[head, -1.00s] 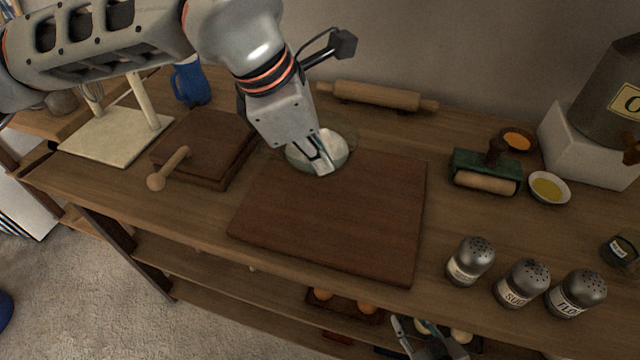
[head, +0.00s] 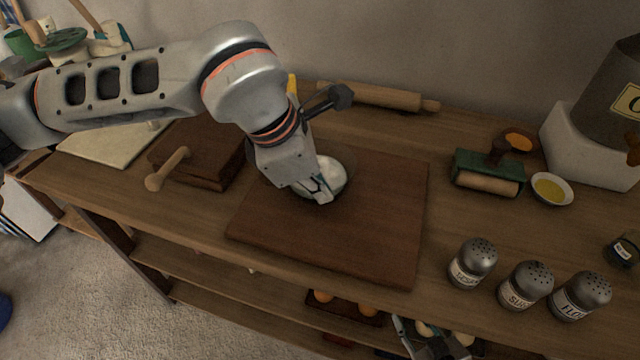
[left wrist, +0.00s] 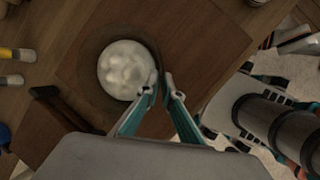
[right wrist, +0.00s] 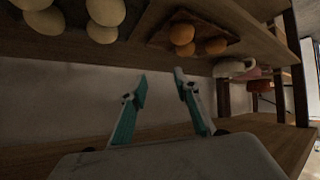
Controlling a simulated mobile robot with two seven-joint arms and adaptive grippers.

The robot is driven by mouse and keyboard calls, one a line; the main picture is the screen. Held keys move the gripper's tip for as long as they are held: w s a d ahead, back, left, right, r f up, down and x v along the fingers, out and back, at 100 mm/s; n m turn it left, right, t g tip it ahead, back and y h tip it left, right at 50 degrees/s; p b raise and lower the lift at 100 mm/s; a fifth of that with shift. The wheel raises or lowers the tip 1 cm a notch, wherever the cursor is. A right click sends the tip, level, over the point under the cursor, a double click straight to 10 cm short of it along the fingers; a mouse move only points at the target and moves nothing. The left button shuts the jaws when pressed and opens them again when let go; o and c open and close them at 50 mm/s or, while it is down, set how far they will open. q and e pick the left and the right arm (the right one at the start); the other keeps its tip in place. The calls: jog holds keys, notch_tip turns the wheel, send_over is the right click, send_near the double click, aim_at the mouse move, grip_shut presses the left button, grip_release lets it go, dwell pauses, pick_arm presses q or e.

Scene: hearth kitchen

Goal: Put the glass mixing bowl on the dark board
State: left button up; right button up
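The glass mixing bowl (head: 333,177), clear with white contents, is over the back part of the dark board (head: 340,235). I cannot tell whether it touches the board or hangs just above it. In the left wrist view the bowl (left wrist: 127,70) shows from above, over the board (left wrist: 205,40). My left gripper (head: 322,193) is at the bowl's near side, its fingertips (left wrist: 159,84) closed on the rim. The arm hides part of the bowl. My right gripper (right wrist: 162,84) is open and empty, low in front of the shelves under the counter; it shows at the bottom of the head view (head: 425,338).
A smaller board (head: 200,155) with a wooden pestle-like tool (head: 167,170) lies left. A rolling pin (head: 375,96) lies behind. Several shakers (head: 473,262), a green-framed roller (head: 488,172) and a small yellow-filled bowl (head: 551,189) stand right. Eggs (right wrist: 182,34) sit on the shelf. The board's front is clear.

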pick_arm(q)
jog(key=shift+o, duration=1.3)
pick_arm(e)
jog(key=shift+s+f, duration=0.1)
jog(key=shift+s, duration=0.1)
jog(key=shift+s, duration=0.1)
pick_arm(q)
jog(key=shift+r, duration=0.1)
jog(key=shift+a+r, duration=0.1)
jog(key=shift+r, duration=0.25)
jog(key=v, duration=1.1)
jog(key=shift+r+p, duration=0.2)
jog(key=shift+p, duration=0.25)
pick_arm(e)
jog(key=shift+a+r, duration=0.1)
jog(key=shift+r, duration=0.15)
pick_arm(q)
jog(key=shift+s, duration=0.1)
